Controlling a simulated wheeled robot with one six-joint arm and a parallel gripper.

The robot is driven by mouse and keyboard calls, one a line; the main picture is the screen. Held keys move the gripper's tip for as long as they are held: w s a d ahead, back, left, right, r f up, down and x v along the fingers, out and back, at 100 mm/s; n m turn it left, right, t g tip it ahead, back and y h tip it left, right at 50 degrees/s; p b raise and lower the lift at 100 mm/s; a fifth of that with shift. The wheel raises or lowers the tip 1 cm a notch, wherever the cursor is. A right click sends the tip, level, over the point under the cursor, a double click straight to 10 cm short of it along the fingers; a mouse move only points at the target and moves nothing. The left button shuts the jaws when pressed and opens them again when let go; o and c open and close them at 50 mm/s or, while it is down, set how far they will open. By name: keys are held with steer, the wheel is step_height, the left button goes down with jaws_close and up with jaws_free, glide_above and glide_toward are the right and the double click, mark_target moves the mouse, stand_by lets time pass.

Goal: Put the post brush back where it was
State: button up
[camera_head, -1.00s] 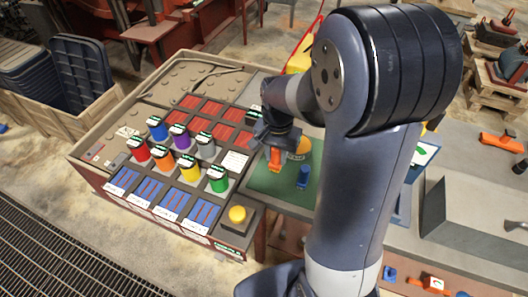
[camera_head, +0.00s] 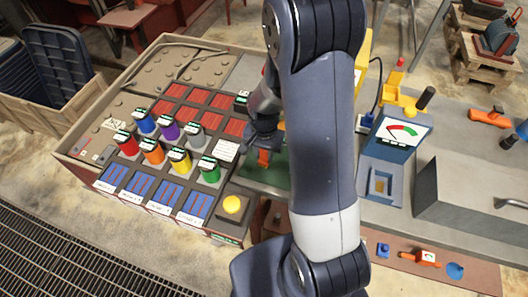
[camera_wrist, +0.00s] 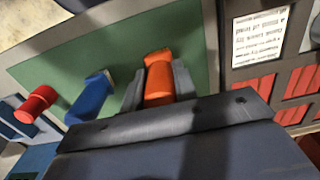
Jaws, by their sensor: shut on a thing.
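My gripper (camera_head: 263,142) is shut on an orange tool (camera_head: 263,158) over the green mat (camera_head: 272,180). In the wrist view the orange tool (camera_wrist: 158,84) sits between the two grey fingers, its near end hidden by my gripper. It looks like the post brush, but no bristles show. I cannot tell whether it touches the mat. A blue piece (camera_wrist: 92,97) stands on the green mat beside the gripper in the wrist view. My arm hides it in the head view.
A panel with several coloured cylinders (camera_head: 153,151) and red-slotted bays (camera_head: 194,96) lies left of the mat. A yellow button (camera_head: 232,204) is in front. A gauge box (camera_head: 403,131) stands right of my arm. A red cylinder (camera_wrist: 36,103) lies left in the wrist view.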

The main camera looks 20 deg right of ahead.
steer(key=shift+f, duration=0.25)
steer(key=shift+f, duration=0.15)
steer(key=o, duration=1)
steer(key=shift+c, duration=0.2)
step_height(320, 180, up, 12)
steer(key=shift+r+b, duration=0.2)
steer(key=shift+b, duration=0.25)
